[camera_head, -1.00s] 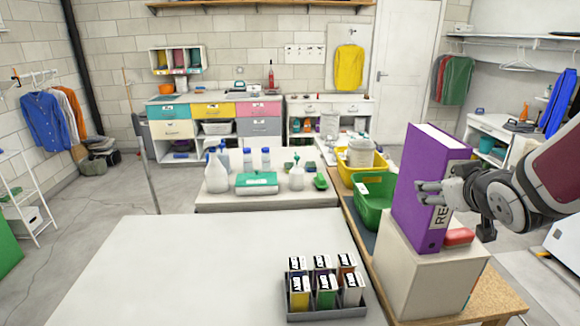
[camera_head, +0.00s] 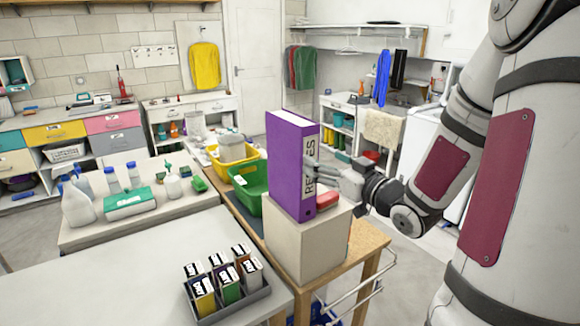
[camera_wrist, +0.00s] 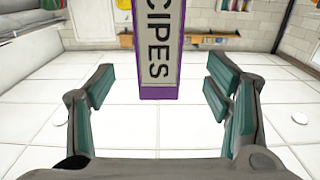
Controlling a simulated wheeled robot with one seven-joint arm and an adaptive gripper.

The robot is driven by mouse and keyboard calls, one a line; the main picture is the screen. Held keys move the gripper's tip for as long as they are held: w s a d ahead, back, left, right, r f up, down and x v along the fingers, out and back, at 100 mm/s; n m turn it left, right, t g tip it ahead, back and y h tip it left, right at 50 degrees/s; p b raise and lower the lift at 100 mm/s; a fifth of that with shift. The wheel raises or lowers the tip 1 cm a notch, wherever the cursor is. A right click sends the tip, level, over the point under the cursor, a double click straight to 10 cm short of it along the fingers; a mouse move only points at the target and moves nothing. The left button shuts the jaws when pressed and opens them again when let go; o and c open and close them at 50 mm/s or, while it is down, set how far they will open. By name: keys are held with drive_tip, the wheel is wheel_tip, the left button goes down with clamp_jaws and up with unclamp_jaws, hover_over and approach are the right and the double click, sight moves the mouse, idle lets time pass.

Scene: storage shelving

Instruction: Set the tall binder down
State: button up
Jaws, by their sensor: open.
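The tall purple binder (camera_head: 291,165) stands upright on a pale block (camera_head: 308,250) in the head view. Its spine has a white label with dark lettering. My gripper (camera_head: 322,168) is at the spine side of the binder, with its fingers overlapping the label in this view. In the wrist view the binder's spine (camera_wrist: 159,50) is centred between my two spread fingers and looks to be ahead of them. The fingers are apart, with a gap on both sides of the spine. Whether a fingertip touches the binder I cannot tell.
A red item (camera_head: 327,198) lies on the block beside the binder. A green basket (camera_head: 248,188) and a yellow bin (camera_head: 222,172) stand to the left. A grey tray (camera_head: 232,302) of small boxes is on the white table (camera_head: 110,285), which has free room.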

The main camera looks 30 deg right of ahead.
sight(295, 144)
drive_tip(key=w, duration=1.3)
drive_tip(key=shift+w+a+f+b, duration=0.1)
drive_tip(key=shift+w+a+b, duration=0.05)
drive_tip(key=shift+w+b, duration=0.15)
clamp_jaws()
